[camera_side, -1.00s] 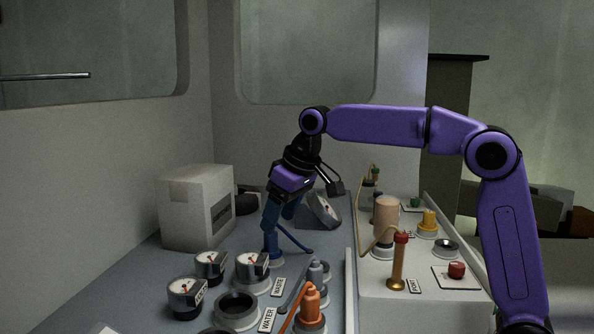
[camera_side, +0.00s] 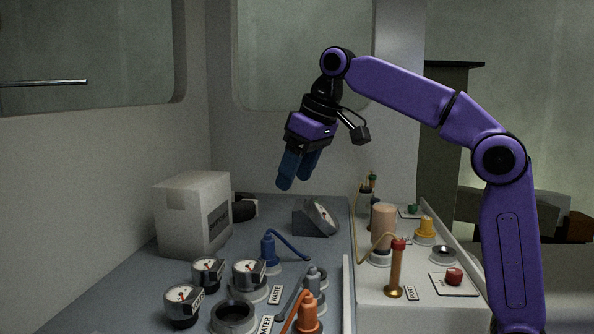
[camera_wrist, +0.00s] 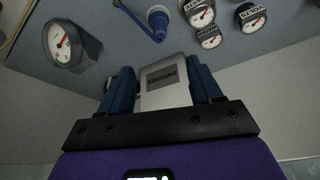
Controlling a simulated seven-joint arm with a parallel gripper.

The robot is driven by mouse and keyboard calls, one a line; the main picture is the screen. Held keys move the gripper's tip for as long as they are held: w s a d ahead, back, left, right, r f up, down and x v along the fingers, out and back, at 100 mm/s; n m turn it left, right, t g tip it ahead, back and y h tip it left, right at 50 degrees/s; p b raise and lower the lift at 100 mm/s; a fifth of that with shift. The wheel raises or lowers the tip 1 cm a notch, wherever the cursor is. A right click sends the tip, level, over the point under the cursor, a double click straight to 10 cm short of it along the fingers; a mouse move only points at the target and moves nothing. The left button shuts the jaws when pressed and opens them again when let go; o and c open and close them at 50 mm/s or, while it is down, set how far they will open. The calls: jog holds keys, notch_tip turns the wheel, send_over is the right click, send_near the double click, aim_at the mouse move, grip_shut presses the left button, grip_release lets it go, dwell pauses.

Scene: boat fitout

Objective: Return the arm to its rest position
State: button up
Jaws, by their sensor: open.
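My purple arm holds my gripper (camera_side: 298,170) in the air above the grey counter, well clear of everything below. Its two blue fingers point down and are apart, with nothing between them. In the wrist view my gripper (camera_wrist: 160,90) shows both fingers spread, with a white box seen beyond them.
A white box (camera_side: 185,220) stands at the left wall. A grey tilted gauge (camera_side: 316,216) sits behind the blue plug. A raised white panel (camera_side: 375,300) with fittings lies right. Air around my gripper is free.

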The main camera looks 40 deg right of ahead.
dwell(0.3)
jog(key=s+f+n, duration=0.1)
jog(key=s+f, duration=0.3)
jog(key=s, duration=0.1)
jog(key=s+f+n+g, duration=0.1)
jog(key=s+f+n, duration=0.1)
jog(key=s+f, duration=0.2)
jog(key=s+f+n+g, duration=0.1)
jog(key=s+f, duration=0.4)
jog(key=s, duration=0.2)
jog(key=shift+a+f, duration=0.1)
jog(key=shift+a, duration=0.1)
jog(key=s+d+f+n+g, duration=0.1)
jog(key=s+d+f+n, duration=0.1)
jog(key=s+d+f, duration=0.2)
jog(key=s+d+f+n+g+h, duration=0.1)
jog(key=s+d+f, duration=0.4)
jog(key=s+f, duration=0.5)
jog(key=s+n, duration=0.1)
jog(key=s, duration=0.2)
jog(key=shift+d, duration=0.25)
